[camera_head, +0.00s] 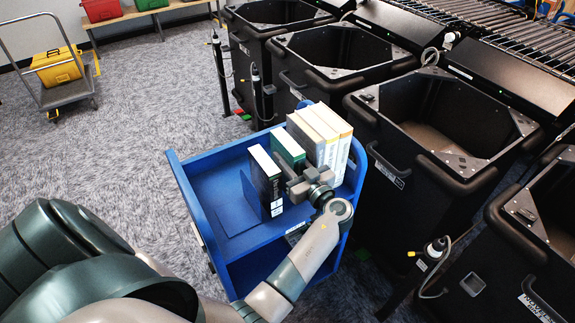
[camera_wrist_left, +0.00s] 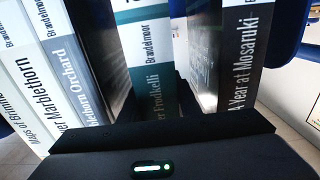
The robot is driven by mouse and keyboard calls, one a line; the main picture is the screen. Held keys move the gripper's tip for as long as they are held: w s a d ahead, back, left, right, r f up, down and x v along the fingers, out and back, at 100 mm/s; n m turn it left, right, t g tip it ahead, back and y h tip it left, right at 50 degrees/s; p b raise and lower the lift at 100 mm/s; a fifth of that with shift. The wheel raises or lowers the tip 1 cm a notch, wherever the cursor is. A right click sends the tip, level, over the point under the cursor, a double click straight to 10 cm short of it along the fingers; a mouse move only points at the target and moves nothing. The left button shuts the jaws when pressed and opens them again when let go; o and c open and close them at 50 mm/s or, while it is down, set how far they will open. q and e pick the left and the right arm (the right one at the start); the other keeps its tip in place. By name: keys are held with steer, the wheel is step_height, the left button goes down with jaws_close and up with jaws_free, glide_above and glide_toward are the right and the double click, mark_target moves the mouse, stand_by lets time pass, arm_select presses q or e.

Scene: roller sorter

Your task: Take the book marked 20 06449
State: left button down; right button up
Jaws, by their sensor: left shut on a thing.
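Several upright books stand on a blue cart (camera_head: 219,210). A black book (camera_head: 264,182) is at the left, a green book (camera_head: 288,147) is beside it, and thick pale books (camera_head: 322,135) stand at the right. My left gripper (camera_head: 289,178) is at the near end of the green book and shut on it. In the left wrist view the green book's spine (camera_wrist_left: 165,65) is central, the "A Year at Mosaruki" book (camera_wrist_left: 240,65) is right of it, and pale spines (camera_wrist_left: 55,75) are left. I cannot read the mark 20 06449 on any book. My right gripper is out of view.
Black bins (camera_head: 440,185) stand close along the cart's right side and behind it. Open carpet (camera_head: 140,130) lies to the left. A trolley with a yellow crate (camera_head: 57,68) is far left.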

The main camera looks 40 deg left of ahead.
mark_target(287, 141)
arm_select(q)
step_height(287, 141, up, 6)
steer(key=shift+r+b, duration=0.1)
steer(key=shift+b, duration=0.7)
steer(key=shift+r, duration=0.4)
